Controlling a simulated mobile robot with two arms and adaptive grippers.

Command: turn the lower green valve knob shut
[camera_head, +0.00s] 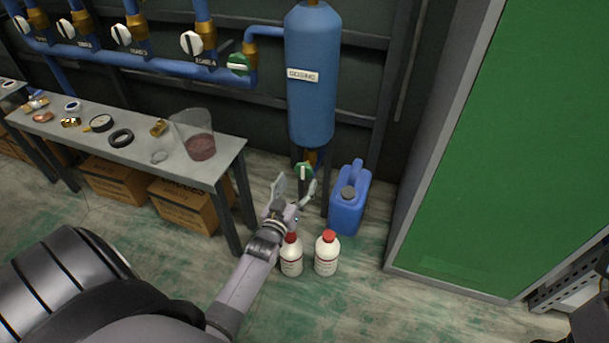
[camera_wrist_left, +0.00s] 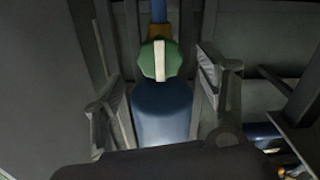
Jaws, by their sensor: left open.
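The lower green valve knob (camera_head: 304,171) sits under the blue tank (camera_head: 311,110), with a white bar standing near vertical on its face. It also shows in the left wrist view (camera_wrist_left: 150,61), above the middle. My left gripper (camera_head: 295,187) is open in front of the knob and slightly below it in the head view. In the left wrist view the two fingers (camera_wrist_left: 157,82) stand on either side of the knob, with visible gaps. I cannot tell how far the fingertips are from it in depth. My right gripper is not in view.
An upper green knob (camera_head: 238,64) and several white knobs sit on the blue pipe. A blue jerrycan (camera_head: 349,200) and two white bottles (camera_head: 327,254) stand on the floor near my left gripper. A grey bench (camera_head: 190,168) is left, a green panel (camera_head: 530,150) right.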

